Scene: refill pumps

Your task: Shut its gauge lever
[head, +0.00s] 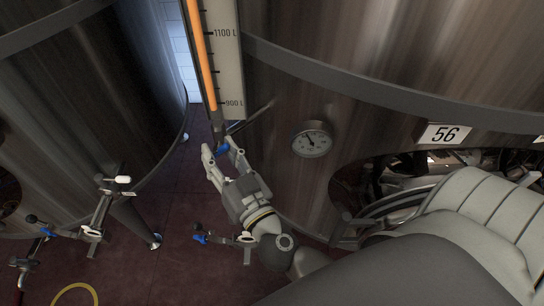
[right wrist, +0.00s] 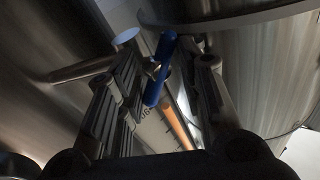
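The level gauge (head: 228,60) is a tall scale with an orange column, marked 1100 L and 900 L, on the tank with the 56 plate. Its blue lever (head: 222,148) is at the gauge's lower end. My right gripper (head: 224,152) is open, with its fingers on either side of the lever. In the right wrist view the blue lever (right wrist: 158,70) lies between the two fingers, with a gap showing on at least the right side. The orange column (right wrist: 177,126) shows behind it. Contact with the fingers cannot be told. My left gripper is out of view.
A round dial (head: 312,140) sits on the tank just right of the gripper. Another blue-handled valve (head: 200,233) is below, beside my right wrist. More valves (head: 92,232) stand at the left tank. A yellow hose (head: 76,290) lies on the red floor (head: 180,200).

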